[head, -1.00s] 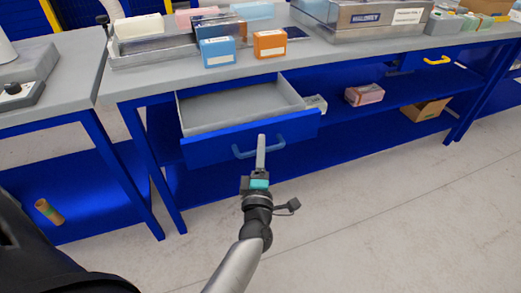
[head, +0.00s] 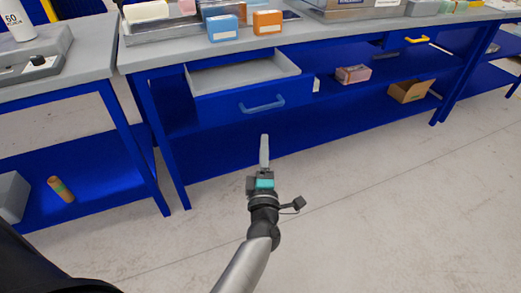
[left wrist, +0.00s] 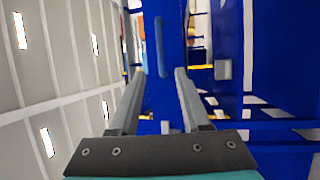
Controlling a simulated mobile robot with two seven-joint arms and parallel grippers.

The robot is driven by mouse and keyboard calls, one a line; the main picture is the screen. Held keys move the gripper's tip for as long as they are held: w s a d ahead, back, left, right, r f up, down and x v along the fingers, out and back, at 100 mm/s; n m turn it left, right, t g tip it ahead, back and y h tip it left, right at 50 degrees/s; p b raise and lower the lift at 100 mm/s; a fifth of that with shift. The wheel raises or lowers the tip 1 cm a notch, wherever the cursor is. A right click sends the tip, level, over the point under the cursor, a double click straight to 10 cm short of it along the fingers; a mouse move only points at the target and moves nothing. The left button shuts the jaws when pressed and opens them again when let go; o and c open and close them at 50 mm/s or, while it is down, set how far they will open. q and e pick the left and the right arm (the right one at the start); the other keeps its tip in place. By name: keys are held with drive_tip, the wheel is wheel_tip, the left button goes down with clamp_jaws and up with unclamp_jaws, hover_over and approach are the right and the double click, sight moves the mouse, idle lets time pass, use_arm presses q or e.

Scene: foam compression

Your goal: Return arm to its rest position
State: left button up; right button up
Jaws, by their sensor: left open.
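My left gripper (head: 264,152) is in front of the workbench, below and in front of the open drawer's blue handle (head: 262,104). Its fingers point toward the bench, and it touches nothing that I can see. In the left wrist view the two fingers (left wrist: 158,73) are spread with nothing between them. The handle (left wrist: 161,46) shows beyond the fingertips. The grey-lined drawer (head: 243,74) stands open and looks empty. My right gripper is in neither view.
The grey bench top (head: 330,33) carries a blue box (head: 222,28), an orange box (head: 267,22) and metal trays. A pink box (head: 353,74) and an open cardboard box (head: 410,91) sit on the lower shelf. The floor (head: 370,210) at right is clear.

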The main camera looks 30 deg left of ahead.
use_arm(q)
drive_tip(key=shift+s, duration=0.1)
drive_tip(key=shift+d+f, duration=0.1)
idle(0.4)
